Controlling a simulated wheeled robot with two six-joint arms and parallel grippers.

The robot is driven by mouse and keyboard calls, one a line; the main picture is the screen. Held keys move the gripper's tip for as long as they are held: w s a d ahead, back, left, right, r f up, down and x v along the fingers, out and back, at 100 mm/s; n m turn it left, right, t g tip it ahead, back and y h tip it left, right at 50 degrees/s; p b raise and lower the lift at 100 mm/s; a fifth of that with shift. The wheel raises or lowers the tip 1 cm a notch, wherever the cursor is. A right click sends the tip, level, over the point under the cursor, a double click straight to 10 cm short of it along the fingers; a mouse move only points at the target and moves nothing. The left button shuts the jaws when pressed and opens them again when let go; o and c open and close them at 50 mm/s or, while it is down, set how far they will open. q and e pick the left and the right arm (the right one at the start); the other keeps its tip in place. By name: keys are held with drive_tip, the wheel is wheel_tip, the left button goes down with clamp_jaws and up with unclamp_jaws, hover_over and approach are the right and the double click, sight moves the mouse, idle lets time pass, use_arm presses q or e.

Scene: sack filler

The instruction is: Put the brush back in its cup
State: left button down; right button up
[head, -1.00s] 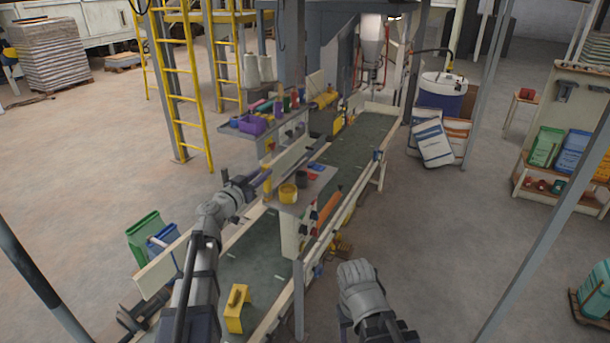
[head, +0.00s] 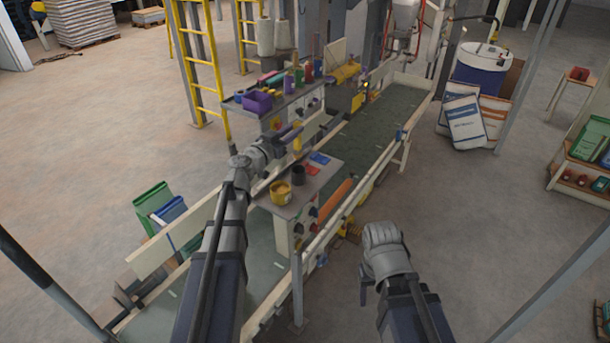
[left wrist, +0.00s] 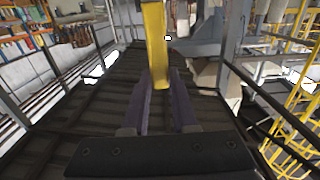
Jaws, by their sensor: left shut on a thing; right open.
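My left gripper (head: 291,135) is shut on a yellow brush (head: 298,140), held above the far end of a small grey shelf. In the left wrist view the brush (left wrist: 156,45) stands out between the purple fingers; its bristles cannot be made out. A dark cup (head: 299,175) stands on the shelf, nearer me than the brush and apart from it. A yellow tub (head: 281,194) stands beside the cup. My right gripper (head: 381,240) is open and empty, right of the conveyor; its fingertips are mostly hidden.
The grey shelf (head: 323,177) also bears red and blue flat items. Behind it is a rack (head: 238,101) with a purple bin and bottles. The green conveyor (head: 375,125) runs past below. A grey post (head: 297,285) stands in front of the shelf.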

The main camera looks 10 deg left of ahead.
sight(295, 156)
use_arm(q)
drive_tip(key=f+b, duration=0.5)
drive_tip(key=shift+w+f, duration=0.2)
drive_tip(key=shift+f, duration=0.15)
drive_tip(key=shift+s+f+b, duration=0.1)
drive_tip(key=shift+f+b, duration=0.35)
drive_tip(key=shift+b, duration=0.3)
drive_tip(key=shift+r, duration=0.1)
wheel_tip(295, 156, down, 4)
drive_tip(key=b, duration=0.3)
drive_tip(key=shift+r, duration=0.15)
drive_tip(key=shift+b, duration=0.3)
